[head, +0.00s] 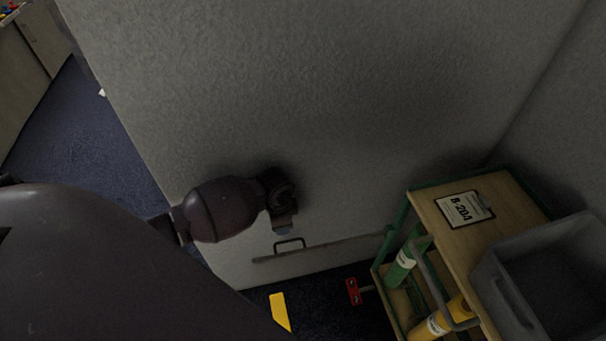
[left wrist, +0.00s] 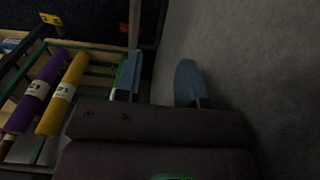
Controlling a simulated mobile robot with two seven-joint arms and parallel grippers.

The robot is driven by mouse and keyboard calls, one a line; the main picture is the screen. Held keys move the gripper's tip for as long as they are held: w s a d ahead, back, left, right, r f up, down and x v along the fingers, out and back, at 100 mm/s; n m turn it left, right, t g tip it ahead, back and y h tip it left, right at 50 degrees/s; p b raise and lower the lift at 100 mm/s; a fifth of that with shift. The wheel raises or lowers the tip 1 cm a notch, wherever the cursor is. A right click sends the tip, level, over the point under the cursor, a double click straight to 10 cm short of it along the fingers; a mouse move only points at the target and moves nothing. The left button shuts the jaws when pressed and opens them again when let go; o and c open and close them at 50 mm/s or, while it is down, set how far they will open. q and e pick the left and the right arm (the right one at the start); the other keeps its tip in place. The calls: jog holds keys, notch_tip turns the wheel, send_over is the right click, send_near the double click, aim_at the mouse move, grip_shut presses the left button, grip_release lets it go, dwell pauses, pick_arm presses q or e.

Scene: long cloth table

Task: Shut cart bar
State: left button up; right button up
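A thin grey bar (head: 335,243) with a small dark loop handle (head: 290,242) reaches left from the green-framed cart (head: 384,262), along the grey wall. My left gripper (head: 284,229) points down just above the handle end of the bar; its fingers are mostly hidden in the head view. In the left wrist view its two blue fingertips (left wrist: 158,80) are spread apart with nothing clearly held between them. A pale upright strip, seemingly the bar (left wrist: 134,24), meets the left fingertip in the picture; I cannot tell whether they touch. My right gripper is not in view.
The cart bears a clipboard (head: 466,209), a grey bin (head: 490,285), a green roll (head: 405,262) and a yellow roll (head: 437,322). A purple roll (left wrist: 35,92) shows in the wrist view. The grey wall (head: 330,110) is close to my left arm. A red piece (head: 353,292) lies low.

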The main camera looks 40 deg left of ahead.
aim_at(284, 242)
pick_arm(q)
notch_tip(284, 242, down, 9)
jog(key=b, duration=0.3)
jog(key=shift+w+f, duration=0.15)
jog(key=shift+w+f+b, duration=0.1)
jog(key=shift+f+b, duration=0.4)
jog(key=shift+f, duration=0.2)
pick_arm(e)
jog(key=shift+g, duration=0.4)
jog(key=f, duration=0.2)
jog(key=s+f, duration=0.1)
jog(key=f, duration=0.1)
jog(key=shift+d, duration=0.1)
pick_arm(q)
jog(key=shift+c, duration=0.3)
grip_shut()
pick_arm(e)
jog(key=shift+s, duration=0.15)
